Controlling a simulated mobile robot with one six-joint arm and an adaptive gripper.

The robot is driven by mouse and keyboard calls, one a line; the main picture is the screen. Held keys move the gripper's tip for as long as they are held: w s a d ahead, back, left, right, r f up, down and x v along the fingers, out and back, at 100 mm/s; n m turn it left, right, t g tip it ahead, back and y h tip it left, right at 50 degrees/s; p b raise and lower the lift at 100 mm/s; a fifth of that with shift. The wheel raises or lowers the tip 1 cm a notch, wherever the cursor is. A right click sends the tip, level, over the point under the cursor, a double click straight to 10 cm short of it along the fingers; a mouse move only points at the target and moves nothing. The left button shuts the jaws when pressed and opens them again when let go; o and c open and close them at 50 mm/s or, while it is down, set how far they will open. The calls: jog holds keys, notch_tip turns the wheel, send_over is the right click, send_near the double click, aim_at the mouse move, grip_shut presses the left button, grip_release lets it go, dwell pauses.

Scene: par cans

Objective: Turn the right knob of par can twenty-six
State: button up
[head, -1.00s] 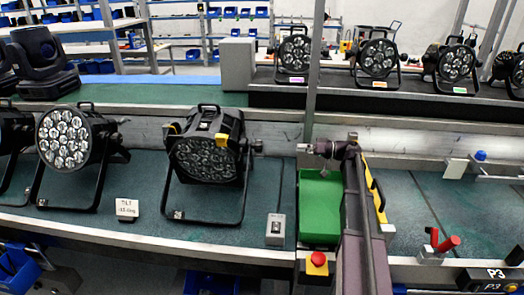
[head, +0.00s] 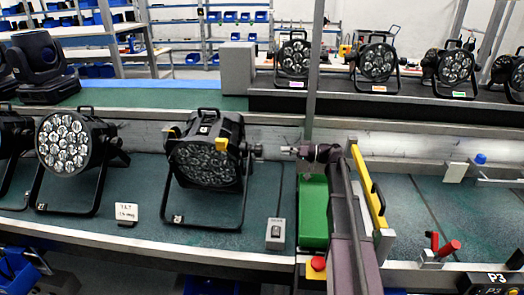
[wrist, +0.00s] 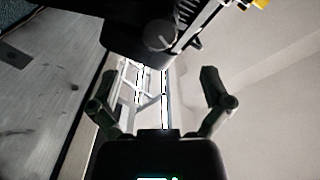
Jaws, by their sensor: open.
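A black par can (head: 205,160) with yellow corner pieces stands on its bracket on the conveyor, left of my arm. No number is readable on it. Its right knob (head: 257,150) sticks out from the bracket side. My gripper (head: 287,150) is level with this knob, a short gap to its right. In the wrist view, my gripper (wrist: 158,74) is open and empty, its two fingers spread apart. A round dark knob (wrist: 160,35) lies ahead, between and beyond the fingertips, not touching them. The lamp body above it is dark and partly cut off.
Another par can (head: 64,145) stands to the left. A small sign (head: 126,212) and a grey switch box (head: 275,233) sit on the belt. A grey post (head: 313,75) rises behind.

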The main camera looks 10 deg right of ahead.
aim_at(261, 150)
jog(key=shift+x, duration=4)
jog(key=c, duration=1.1)
jog(key=shift+d, duration=0.2)
jog(key=shift+c, duration=0.2)
jog(key=shift+a, duration=0.1)
